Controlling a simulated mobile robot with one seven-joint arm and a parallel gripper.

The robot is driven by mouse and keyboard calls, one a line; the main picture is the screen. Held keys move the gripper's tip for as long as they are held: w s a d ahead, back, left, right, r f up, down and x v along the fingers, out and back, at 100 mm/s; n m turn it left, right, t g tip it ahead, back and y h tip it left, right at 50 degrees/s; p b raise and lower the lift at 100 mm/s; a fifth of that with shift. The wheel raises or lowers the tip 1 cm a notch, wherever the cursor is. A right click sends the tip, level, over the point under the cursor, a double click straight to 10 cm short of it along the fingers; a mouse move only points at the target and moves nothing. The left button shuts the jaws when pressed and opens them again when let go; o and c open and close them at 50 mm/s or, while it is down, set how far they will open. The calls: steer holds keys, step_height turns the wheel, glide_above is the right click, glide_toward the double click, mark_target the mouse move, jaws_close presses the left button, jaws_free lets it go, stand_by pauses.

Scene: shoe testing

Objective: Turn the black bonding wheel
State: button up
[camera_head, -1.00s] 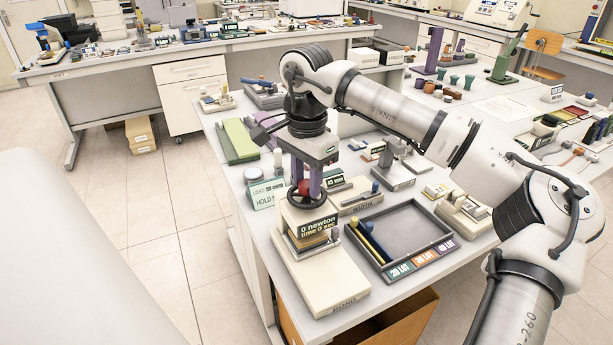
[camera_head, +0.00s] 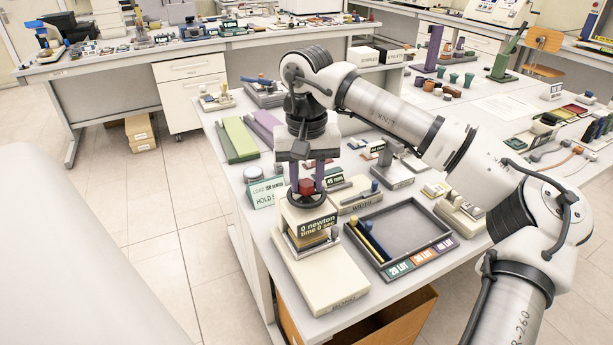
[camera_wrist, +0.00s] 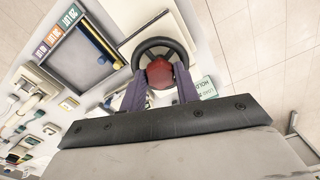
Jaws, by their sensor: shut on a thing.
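The black bonding wheel (camera_head: 294,199) sits on top of the bonding press (camera_head: 322,285), whose display reads "0 newton time 0 sec". It has a red knob (camera_head: 306,186) at its middle. In the wrist view the wheel (camera_wrist: 138,50) shows as a dark ring with spokes, and the red knob (camera_wrist: 160,74) lies between my purple fingers. My gripper (camera_head: 306,180) points down at the wheel from above. In the wrist view my gripper (camera_wrist: 160,82) is shut on the red knob. The fingers hide part of the wheel's rim.
A grey tray (camera_head: 436,213) with yellow and dark blue rods lies right of the press. A "LOAD / HOLD" sign (camera_head: 262,193) stands close behind on the left. A green block (camera_head: 238,139) lies further back. Floor is open to the left.

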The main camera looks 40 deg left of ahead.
mark_target(307, 183)
steer(key=n, duration=0.5)
steer(key=shift+r, duration=0.1)
steer(key=shift+n, duration=0.4)
steer(key=o, duration=1)
step_height(307, 183, up, 14)
steer(key=shift+f+b, duration=0.1)
steer(key=shift+b, duration=0.6)
